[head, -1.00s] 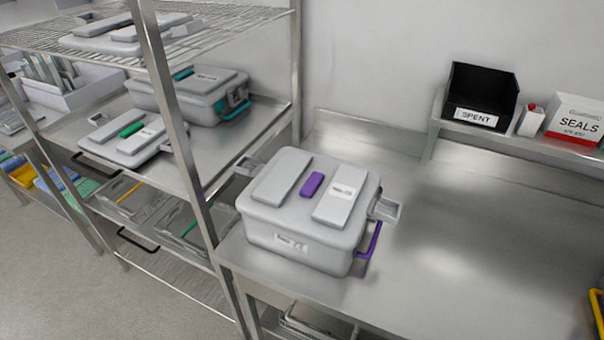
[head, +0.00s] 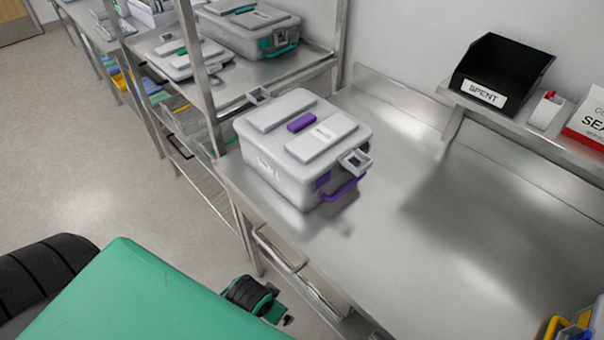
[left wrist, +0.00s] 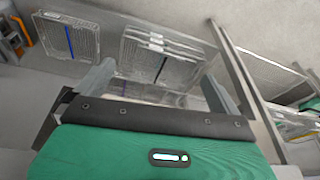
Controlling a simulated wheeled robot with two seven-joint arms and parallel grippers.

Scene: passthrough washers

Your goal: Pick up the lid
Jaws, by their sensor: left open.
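A grey lid (head: 301,124) with a purple tag and two raised pads sits on the grey container (head: 272,172) on the steel bench. The container has latches at its sides and a purple handle. Another pale lid (head: 187,58) with a green tag lies on the rack shelf. My left gripper (left wrist: 157,76) is open and empty in the left wrist view, facing wire baskets low down. In the head view my left arm comes in at the lower left, below and left of the container, well apart from it. My right gripper is not in view.
A grey container with teal handles (head: 247,32) stands on the rack shelf (head: 272,70). The black SPENT bin (head: 500,72) and SEALS box (head: 588,120) stand on a wall ledge. The bench (head: 430,235) is clear right of the container. A yellow-handled item (head: 572,326) is at the lower right.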

